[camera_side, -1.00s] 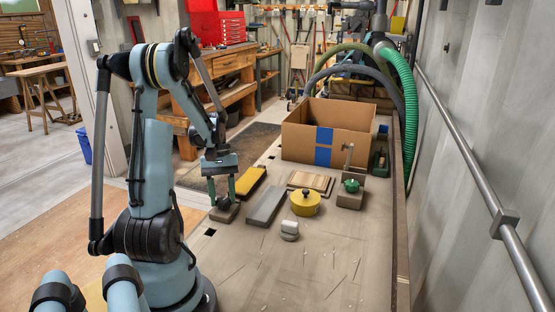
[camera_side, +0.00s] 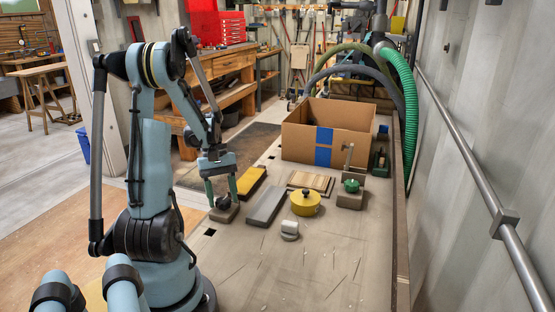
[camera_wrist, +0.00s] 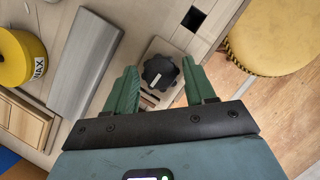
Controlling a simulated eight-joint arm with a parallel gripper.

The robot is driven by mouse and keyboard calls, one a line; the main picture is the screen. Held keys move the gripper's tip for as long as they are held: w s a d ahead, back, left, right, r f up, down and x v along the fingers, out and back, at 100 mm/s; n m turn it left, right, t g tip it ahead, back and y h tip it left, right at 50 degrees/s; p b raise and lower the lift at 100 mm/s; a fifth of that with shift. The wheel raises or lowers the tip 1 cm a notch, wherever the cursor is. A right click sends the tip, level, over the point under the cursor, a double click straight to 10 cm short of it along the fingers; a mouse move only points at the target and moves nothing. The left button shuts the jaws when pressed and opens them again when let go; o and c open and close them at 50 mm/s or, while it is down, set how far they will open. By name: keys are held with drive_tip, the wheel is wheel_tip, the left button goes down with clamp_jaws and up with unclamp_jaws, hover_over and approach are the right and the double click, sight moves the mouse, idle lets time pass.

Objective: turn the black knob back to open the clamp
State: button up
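The black knob (camera_wrist: 160,72) has a lobed rim and a white line on top. It sits on a small clamp block (camera_wrist: 150,97) on the bench. In the side view the knob (camera_side: 223,202) shows dark on its block (camera_side: 224,215), near the left edge of the bench. My gripper (camera_wrist: 159,66) is open, with a green finger on each side of the knob and a visible gap to each. In the side view my gripper (camera_side: 222,191) points down at the knob. The clamp's jaw is mostly hidden, so I cannot tell its state.
A grey bar (camera_side: 266,206) and a yellow block (camera_side: 251,182) lie just right of the clamp. Farther right are a yellow tin (camera_side: 305,204), a small white-grey piece (camera_side: 289,231) and a green-knobbed fixture (camera_side: 351,187). A cardboard box (camera_side: 300,143) stands behind. The front bench is clear.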

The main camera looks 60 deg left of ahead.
drive_tip(key=shift+o, duration=1)
drive_tip(key=shift+r, duration=0.1)
drive_tip(key=shift+a+r, duration=0.15)
drive_tip(key=shift+r, duration=0.1)
wheel_tip(320, 180, up, 9)
drive_tip(key=shift+a, duration=0.4)
drive_tip(key=w+d+m+t+y, duration=0.1)
drive_tip(key=w+d+m, duration=0.3)
drive_tip(key=d, duration=0.5)
drive_tip(key=w+d+m+t+y, duration=0.2)
drive_tip(key=w+d+m+t, duration=0.1)
drive_tip(key=d+m, duration=0.4)
drive_tip(key=w+d+m+t+y, duration=0.1)
drive_tip(key=w+d+m+t, duration=0.2)
drive_tip(key=d, duration=0.9)
drive_tip(key=w+m, duration=0.1)
drive_tip(key=m, duration=0.2)
drive_tip(key=shift+w+r, duration=0.4)
